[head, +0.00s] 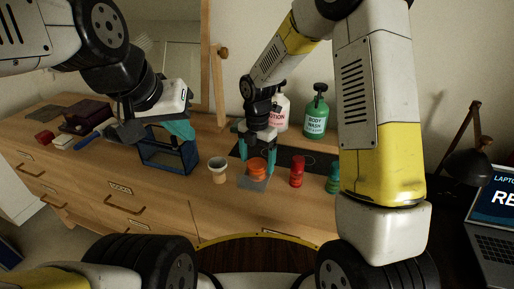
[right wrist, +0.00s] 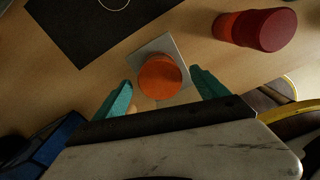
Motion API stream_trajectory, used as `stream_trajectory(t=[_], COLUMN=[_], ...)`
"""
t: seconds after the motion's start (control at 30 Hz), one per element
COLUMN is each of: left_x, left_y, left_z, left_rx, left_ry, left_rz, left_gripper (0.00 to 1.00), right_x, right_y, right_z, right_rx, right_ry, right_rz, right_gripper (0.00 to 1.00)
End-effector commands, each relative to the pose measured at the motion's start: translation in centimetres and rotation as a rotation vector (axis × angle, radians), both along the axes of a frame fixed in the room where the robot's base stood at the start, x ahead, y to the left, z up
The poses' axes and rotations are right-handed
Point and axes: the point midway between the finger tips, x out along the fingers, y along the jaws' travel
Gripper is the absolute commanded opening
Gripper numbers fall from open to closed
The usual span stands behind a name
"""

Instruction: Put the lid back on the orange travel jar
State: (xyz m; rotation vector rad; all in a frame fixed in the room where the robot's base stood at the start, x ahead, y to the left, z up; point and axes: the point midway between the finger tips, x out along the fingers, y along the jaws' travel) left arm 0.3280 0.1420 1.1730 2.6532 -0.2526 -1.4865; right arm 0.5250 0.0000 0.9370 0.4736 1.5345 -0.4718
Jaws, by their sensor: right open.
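The orange travel jar (head: 258,168) stands on a grey square plate (head: 246,183) on the dresser top. In the right wrist view it shows as a round orange shape (right wrist: 160,78) over the plate (right wrist: 165,46). I cannot tell whether its top is the lid or the jar itself; no separate lid is clearly visible. My right gripper (head: 257,150) points down over the jar, with its teal fingers open on either side, apart from the jar in the right wrist view (right wrist: 161,80). My left gripper (head: 178,129) is above the blue-framed bin; its opening is unclear.
The blue-framed bin (head: 168,157) and a small beige cup (head: 218,169) stand left of the jar. A red bottle (head: 297,171) and a green bottle (head: 333,178) stand to the right. Lotion (head: 281,112) and body wash (head: 315,115) bottles stand behind, by a dark mat (head: 321,163).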

Motion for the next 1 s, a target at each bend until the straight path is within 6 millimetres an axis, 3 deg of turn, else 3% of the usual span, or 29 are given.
stream_trajectory(t=[0.17,0.5,0.7,0.87,1.0], left_x=[0.0,0.0,0.0,0.0,0.0], left_y=[0.0,0.0,0.0,0.0,0.0], left_z=[0.0,0.0,0.0,0.0,0.0], left_rx=[0.0,0.0,0.0,0.0,0.0], left_ry=[0.0,0.0,0.0,0.0,0.0], left_rz=[0.0,0.0,0.0,0.0,0.0], left_gripper=[0.0,0.0,0.0,0.0,0.0], right_x=[0.1,0.2,0.0,-1.3,-4.0], right_y=[0.0,0.0,-0.3,-2.5,-5.7], right_z=[0.5,5.9,8.1,11.6,15.9], right_rx=[0.001,0.002,0.002,0.022,0.084], right_ry=[-0.002,-0.003,-0.007,-0.059,-0.125], right_rz=[0.0,-0.002,-0.028,-0.275,-0.673], right_gripper=[0.83,0.83,0.83,0.83,0.83])
